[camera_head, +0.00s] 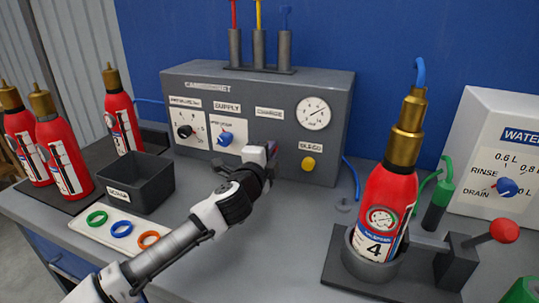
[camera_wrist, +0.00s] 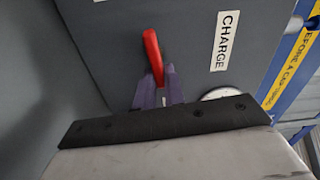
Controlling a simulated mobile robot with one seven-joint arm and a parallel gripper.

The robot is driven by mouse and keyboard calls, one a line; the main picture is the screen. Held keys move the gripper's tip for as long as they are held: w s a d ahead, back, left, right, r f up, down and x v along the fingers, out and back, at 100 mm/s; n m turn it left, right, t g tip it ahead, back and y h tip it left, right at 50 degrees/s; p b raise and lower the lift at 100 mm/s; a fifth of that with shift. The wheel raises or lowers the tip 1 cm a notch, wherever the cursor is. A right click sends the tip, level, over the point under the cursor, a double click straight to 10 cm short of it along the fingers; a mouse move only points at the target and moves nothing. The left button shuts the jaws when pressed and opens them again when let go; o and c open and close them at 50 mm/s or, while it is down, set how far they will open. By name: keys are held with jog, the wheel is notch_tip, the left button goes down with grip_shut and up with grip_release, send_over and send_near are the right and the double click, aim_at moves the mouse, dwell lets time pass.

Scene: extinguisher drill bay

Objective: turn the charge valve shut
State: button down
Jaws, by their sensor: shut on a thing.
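The charge valve's red handle (camera_wrist: 152,55) stands out from the grey panel beside the CHARGE label (camera_wrist: 225,41) in the wrist view. My gripper (camera_wrist: 158,88) is shut on this handle, with its purple fingers on either side of the handle's lower part. In the head view, my gripper (camera_head: 268,157) is at the panel, below the CHARGE label (camera_head: 269,113), and only a little red shows at its tip. The valve's stem and base are mostly hidden by my gripper.
A pressure gauge (camera_head: 313,113) and a yellow button (camera_head: 308,164) are right of my gripper. A blue supply knob (camera_head: 225,138) is left. A red extinguisher (camera_head: 388,195) stands in a holder at right. A dark bin (camera_head: 138,184) and a ring tray (camera_head: 84,229) are left.

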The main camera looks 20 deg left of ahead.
jog(key=shift+m, duration=0.6)
jog(key=c, duration=1.5)
grip_release()
jog(key=shift+f, duration=0.1)
jog(key=shift+s, duration=0.1)
jog(key=s, duration=0.4)
jog(key=s+b, duration=0.1)
jog(key=s, duration=0.4)
jog(key=s+b, duration=0.1)
jog(key=s, duration=0.3)
jog(key=shift+s+a, duration=0.25)
jog(key=shift+s, duration=0.05)
